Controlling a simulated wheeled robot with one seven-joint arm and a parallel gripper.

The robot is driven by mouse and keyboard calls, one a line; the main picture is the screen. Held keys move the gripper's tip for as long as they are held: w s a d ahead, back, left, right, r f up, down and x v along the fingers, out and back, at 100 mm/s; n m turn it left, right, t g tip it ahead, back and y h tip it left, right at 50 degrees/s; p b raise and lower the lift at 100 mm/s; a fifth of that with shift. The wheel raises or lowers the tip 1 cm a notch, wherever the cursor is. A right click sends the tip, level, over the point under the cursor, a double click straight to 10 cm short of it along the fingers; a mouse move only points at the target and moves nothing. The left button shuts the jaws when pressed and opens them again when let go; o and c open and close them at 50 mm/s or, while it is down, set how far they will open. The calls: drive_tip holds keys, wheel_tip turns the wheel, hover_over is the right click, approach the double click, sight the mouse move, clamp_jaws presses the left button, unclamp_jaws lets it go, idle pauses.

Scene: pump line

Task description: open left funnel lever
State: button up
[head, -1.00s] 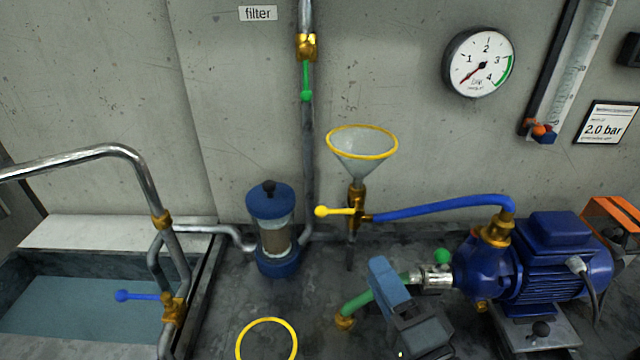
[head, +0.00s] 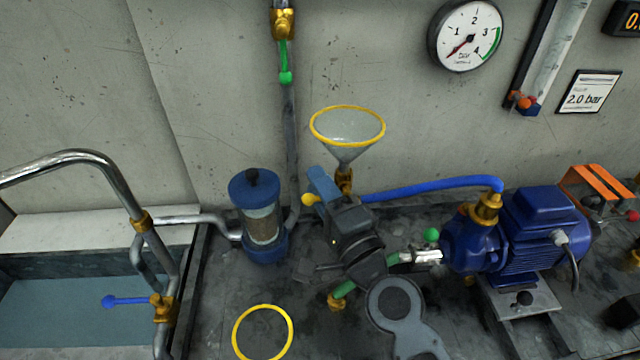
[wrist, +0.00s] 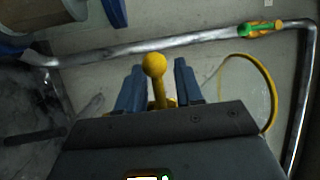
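The yellow ball-ended funnel lever (head: 310,199) sticks out to the left below the yellow-rimmed funnel (head: 347,125). In the head view, my gripper (head: 320,184) is at this lever and hides most of its stem and the brass valve. In the wrist view, the lever's ball and stem (wrist: 155,66) lie between the two blue fingers of my gripper (wrist: 160,76). The fingers are apart, with a gap visible on each side of the lever. I cannot see the fingers touching it.
The blue-capped filter (head: 256,216) stands just left of my gripper. A blue hose (head: 430,187) runs right to the blue pump (head: 540,235). A green ball (head: 432,234) is near the pump inlet. A water basin (head: 60,320) with a blue lever (head: 125,300) is at left.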

drive_tip(key=shift+c, duration=0.3)
clamp_jaws()
idle(0.4)
